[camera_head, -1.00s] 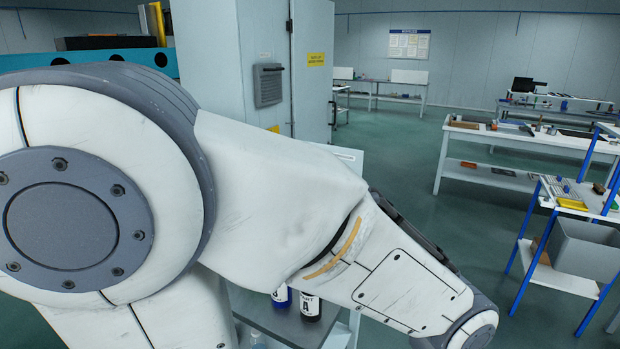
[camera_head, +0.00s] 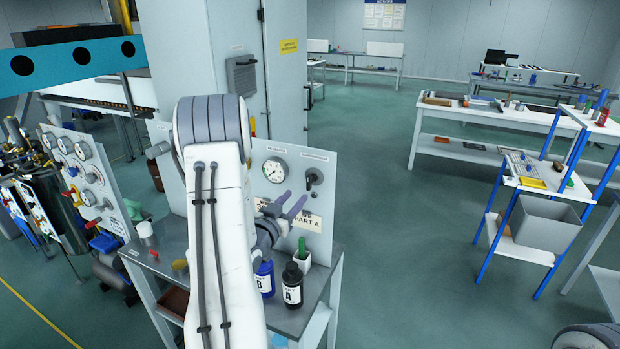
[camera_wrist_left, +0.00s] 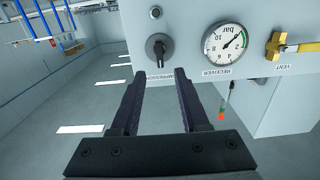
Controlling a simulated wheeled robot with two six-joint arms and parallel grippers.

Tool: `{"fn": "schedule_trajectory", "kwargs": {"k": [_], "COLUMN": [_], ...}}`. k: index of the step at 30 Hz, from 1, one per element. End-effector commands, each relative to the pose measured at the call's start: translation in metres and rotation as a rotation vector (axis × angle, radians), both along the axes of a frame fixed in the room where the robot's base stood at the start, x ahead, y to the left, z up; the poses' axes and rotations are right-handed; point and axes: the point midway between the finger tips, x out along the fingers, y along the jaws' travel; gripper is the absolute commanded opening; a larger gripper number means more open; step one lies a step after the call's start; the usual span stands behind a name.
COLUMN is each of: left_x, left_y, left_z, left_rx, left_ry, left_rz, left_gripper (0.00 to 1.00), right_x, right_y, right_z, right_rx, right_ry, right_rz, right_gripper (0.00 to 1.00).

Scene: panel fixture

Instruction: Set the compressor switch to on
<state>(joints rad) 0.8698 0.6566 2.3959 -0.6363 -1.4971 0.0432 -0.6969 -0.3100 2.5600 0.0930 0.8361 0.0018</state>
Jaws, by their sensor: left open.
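The compressor switch (camera_head: 314,177) is a dark rotary knob at the upper right of the grey panel (camera_head: 327,226). In the left wrist view, which shows the panel upside down, the switch (camera_wrist_left: 158,46) lies just beyond the fingertips, roughly centred between them. Its on and off marks are too small to read. My left gripper (camera_head: 294,196) is open and empty, in front of the panel and below and left of the switch in the head view. In the wrist view its two dark fingers (camera_wrist_left: 160,73) point at the switch without visibly touching it. My right gripper is out of view.
A receiver gauge (camera_head: 275,170) sits beside the switch. The wrist view shows a yellow vent valve (camera_wrist_left: 285,46). Bottles B (camera_head: 264,278) and A (camera_head: 292,285) stand on the bench below. My left arm hides part of the panel. Open floor lies to the right.

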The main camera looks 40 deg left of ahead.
Motion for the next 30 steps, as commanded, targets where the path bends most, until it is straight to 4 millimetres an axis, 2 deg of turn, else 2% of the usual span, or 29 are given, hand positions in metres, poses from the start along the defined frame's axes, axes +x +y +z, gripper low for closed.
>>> {"fn": "schedule_trajectory", "kwargs": {"k": [15, 21, 29, 30], "left_x": [0.083, 0.097, 0.098, 0.098], "left_y": [0.019, 0.023, 0.023, 0.023], "left_z": [0.003, 0.001, 0.000, 0.000], "left_rx": [0.002, 0.000, -0.001, 0.000], "left_ry": [-0.003, -0.002, -0.001, -0.001], "left_rz": [-0.001, 0.000, 0.001, 0.000], "left_gripper": [0.45, 0.45, 0.45, 0.37], "right_x": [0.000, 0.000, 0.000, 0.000], "right_y": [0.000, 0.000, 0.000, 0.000], "right_z": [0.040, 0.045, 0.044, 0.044], "right_rx": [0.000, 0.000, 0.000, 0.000], "right_ry": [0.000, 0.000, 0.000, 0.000], "right_rz": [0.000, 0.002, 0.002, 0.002], "right_gripper": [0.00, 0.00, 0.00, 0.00]}}
